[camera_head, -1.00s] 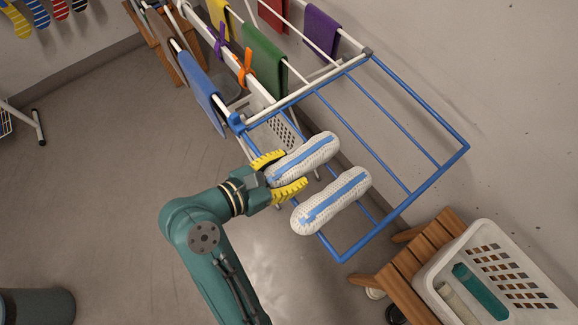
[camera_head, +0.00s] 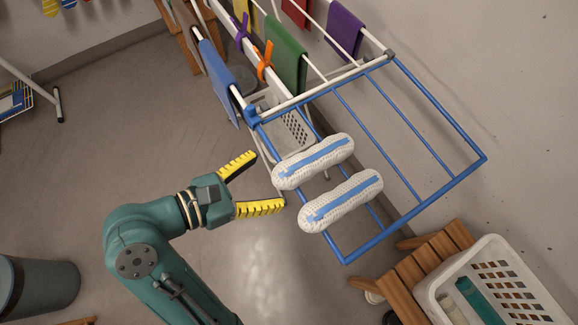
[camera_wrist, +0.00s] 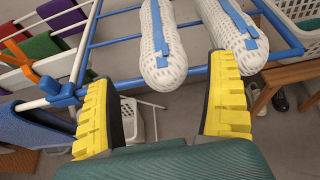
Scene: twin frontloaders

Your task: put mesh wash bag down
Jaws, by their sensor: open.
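Two white mesh wash bags with blue strips lie side by side across the blue wing of the drying rack (camera_head: 412,85). The farther mesh wash bag (camera_head: 313,162) is nearer the green cloth; the nearer mesh wash bag (camera_head: 341,201) lies toward the rack's front corner. Both also show in the wrist view, one at the top middle (camera_wrist: 161,45) and one at the upper right (camera_wrist: 228,30). My gripper (camera_head: 261,180) is open and empty, left of the bags and apart from them. Its yellow ribbed fingers (camera_wrist: 163,108) spread wide in the wrist view.
Blue (camera_head: 219,82), green (camera_head: 286,58) and purple (camera_head: 346,32) cloths hang on the rack. A white basket with bottles (camera_head: 513,272) stands on a wooden stool (camera_head: 425,267) at lower right. A grey bin (camera_head: 40,287) stands at lower left.

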